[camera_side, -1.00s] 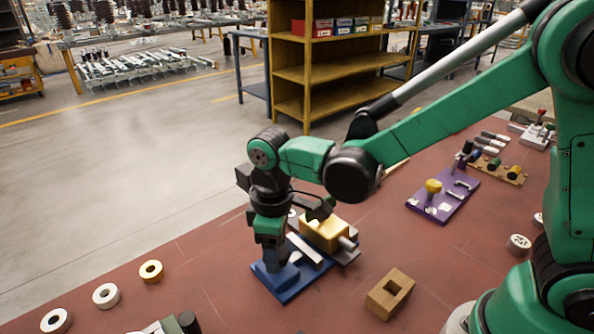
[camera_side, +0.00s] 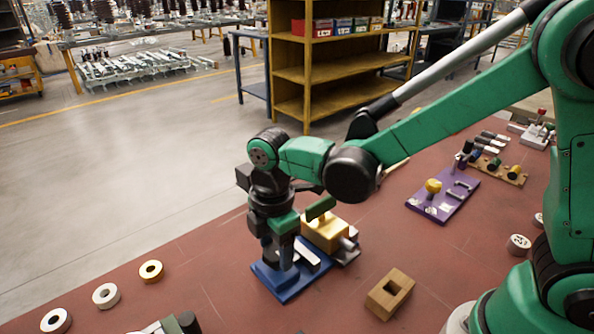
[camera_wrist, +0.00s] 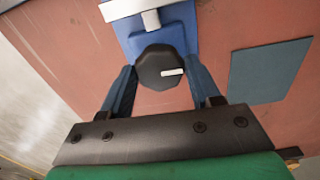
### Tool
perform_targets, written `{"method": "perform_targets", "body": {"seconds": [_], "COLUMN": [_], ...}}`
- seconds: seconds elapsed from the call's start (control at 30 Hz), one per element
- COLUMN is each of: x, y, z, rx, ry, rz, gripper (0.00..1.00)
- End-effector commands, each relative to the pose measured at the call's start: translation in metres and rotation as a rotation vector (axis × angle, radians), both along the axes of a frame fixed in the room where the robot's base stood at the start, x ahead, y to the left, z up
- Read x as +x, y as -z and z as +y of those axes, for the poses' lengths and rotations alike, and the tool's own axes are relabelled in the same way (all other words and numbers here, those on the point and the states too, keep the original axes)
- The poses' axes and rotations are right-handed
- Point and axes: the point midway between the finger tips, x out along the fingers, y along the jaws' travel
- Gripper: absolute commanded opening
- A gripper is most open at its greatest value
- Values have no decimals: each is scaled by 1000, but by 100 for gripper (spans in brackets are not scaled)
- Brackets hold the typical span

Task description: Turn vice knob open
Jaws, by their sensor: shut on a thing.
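The vice has a blue base (camera_side: 292,287) and a pale bar (camera_side: 306,252) across it, and lies on the red-brown table. In the wrist view its blue body (camera_wrist: 178,38) is at the top, with the pale bar partly cut off. The vice knob (camera_wrist: 160,68) is dark, many-sided and has a white mark on its right side. My gripper (camera_wrist: 161,88) points down with one blue finger on each side of the knob and is shut on it. In the side view my gripper (camera_side: 285,262) hides the knob.
A yellow block (camera_side: 325,232) on another fixture stands just behind the vice. A wooden block with a square hole (camera_side: 390,293) is to the right, and a purple board (camera_side: 443,203) lies farther back. Several rings lie at the left. A flat grey-blue plate (camera_wrist: 268,72) is beside the vice.

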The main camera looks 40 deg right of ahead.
Motion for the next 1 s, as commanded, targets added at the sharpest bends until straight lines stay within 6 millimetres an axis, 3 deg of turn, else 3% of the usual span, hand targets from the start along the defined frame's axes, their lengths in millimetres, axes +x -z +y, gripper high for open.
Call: {"method": "perform_targets", "body": {"seconds": [0.67,0.7,0.8,1.0], "x": [0,0,0,0], "y": [0,0,0,0], "z": [0,0,0,0], "rx": [0,0,0,0], "ry": [-72,-72,-71,-70], "rz": [0,0,0,0], "gripper": [4,59,88,88]}}
